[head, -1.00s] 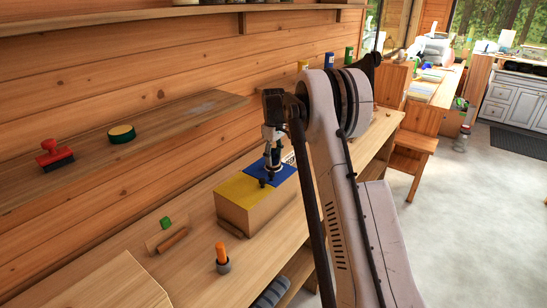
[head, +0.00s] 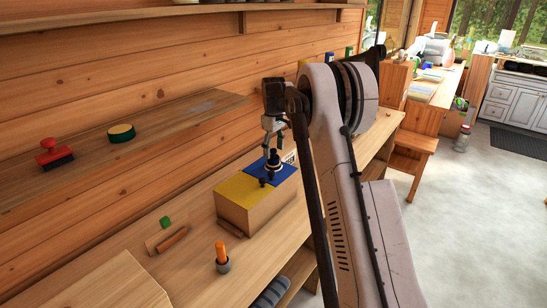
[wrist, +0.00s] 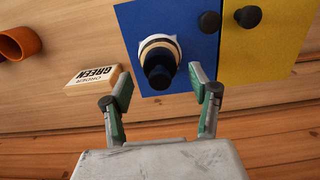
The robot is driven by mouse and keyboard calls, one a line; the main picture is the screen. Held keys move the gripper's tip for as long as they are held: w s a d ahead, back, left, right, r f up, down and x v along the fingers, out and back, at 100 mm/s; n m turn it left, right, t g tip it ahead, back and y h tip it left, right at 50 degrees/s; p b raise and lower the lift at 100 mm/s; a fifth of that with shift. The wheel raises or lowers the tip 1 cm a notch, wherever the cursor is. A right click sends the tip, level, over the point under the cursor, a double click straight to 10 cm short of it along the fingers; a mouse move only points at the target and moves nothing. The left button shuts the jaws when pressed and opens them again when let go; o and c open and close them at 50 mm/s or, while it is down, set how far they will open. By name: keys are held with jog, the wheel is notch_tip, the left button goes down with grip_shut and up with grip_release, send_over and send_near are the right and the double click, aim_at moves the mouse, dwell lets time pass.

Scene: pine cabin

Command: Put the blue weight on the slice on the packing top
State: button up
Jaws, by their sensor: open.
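The packing top is a box with a blue panel (head: 287,173) and a yellow panel (head: 240,188); both panels show in the wrist view, blue (wrist: 190,20) and yellow (wrist: 265,50). A dark blue weight (wrist: 158,72) stands on the blue panel, over a pale, banded round piece (wrist: 157,45) that looks like the slice. The weight hides most of the slice. The weight also shows in the head view (head: 273,163). My gripper (wrist: 160,80) is open and empty, its fingers apart on either side of the weight's near end. In the head view my gripper (head: 273,147) is just above the weight.
Black knobs (wrist: 210,22) (wrist: 248,17) stand near the panels' seam. A cup with an orange stick (head: 222,258) stands in front on the bench. The wall shelf (head: 80,178) runs behind.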

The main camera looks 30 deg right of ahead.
aim_at(273, 149)
notch_tip(273, 149, up, 8)
jog(key=shift+b, duration=0.3)
jog(key=shift+s+a+r, duration=0.15)
jog(key=shift+a+r, duration=0.05)
jog(key=shift+r, duration=0.3)
jog(key=s+a+r+m+t, duration=0.1)
jog(key=s+a+r, duration=0.35)
jog(key=s, duration=0.25)
jog(key=s+a+r+m+t, duration=0.1)
jog(key=s+a+r, duration=0.2)
jog(key=s+a, duration=0.3)
jog(key=s+a+r+t, duration=0.2)
jog(key=s+a+r, duration=0.2)
jog(key=s, duration=0.4)
jog(key=s+a+f+m+t, duration=0.1)
jog(key=s+a+f, duration=0.2)
jog(key=s, duration=0.5)
jog(key=s+a+f+m+t, duration=0.1)
jog(key=s+a+f, duration=0.2)
jog(key=s, duration=0.5)
jog(key=s+a+f+m+t, duration=0.1)
jog(key=s+a+f, duration=0.2)
jog(key=s, duration=0.5)
jog(key=shift+s+f, duration=0.25)
jog(key=shift+f, duration=0.6)
